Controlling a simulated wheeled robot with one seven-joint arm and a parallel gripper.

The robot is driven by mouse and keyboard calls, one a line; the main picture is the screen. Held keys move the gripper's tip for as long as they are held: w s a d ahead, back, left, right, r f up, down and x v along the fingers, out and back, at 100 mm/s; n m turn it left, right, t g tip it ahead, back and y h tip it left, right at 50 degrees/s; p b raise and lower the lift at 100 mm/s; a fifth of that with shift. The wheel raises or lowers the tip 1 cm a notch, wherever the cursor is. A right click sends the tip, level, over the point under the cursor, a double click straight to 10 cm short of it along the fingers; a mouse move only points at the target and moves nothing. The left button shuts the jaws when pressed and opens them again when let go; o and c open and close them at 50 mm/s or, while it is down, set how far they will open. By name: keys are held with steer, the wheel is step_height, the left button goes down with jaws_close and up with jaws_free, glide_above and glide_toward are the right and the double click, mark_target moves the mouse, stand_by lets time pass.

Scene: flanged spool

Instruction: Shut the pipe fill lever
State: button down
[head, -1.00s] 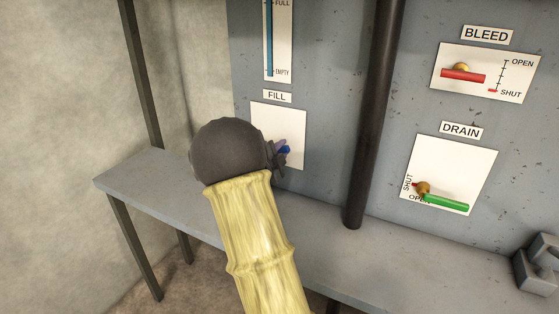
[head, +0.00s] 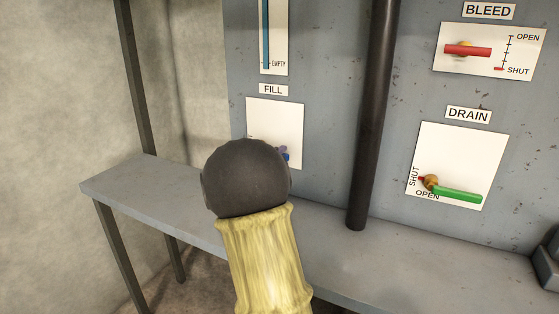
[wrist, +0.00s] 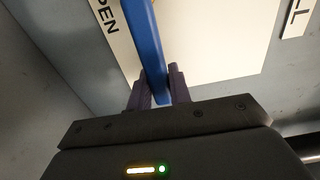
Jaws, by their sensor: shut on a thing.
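The fill lever is a blue bar. In the wrist view the blue lever (wrist: 147,45) runs down from the top edge, and its end lies between the two dark fingers of my gripper (wrist: 158,90). The gripper is shut on it. In the head view only a small bit of the blue lever (head: 286,157) shows, at the lower right of the white FILL plate (head: 275,118). My dark wrist hides the rest of the lever and most of the gripper there. Part of the word OPEN shows on the plate in the wrist view.
A dark vertical pipe (head: 373,120) stands right of the FILL plate. The red BLEED lever (head: 468,50) and the green DRAIN lever (head: 458,195) are further right. A grey shelf (head: 135,186) runs below the panel. A gauge (head: 274,35) is above the FILL label.

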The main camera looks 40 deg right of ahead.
steer(key=shift+f, duration=0.15)
steer(key=c, duration=1.3)
jaws_free()
steer(key=shift+a, duration=0.25)
steer(key=v, duration=1.7)
steer(key=shift+s, duration=0.15)
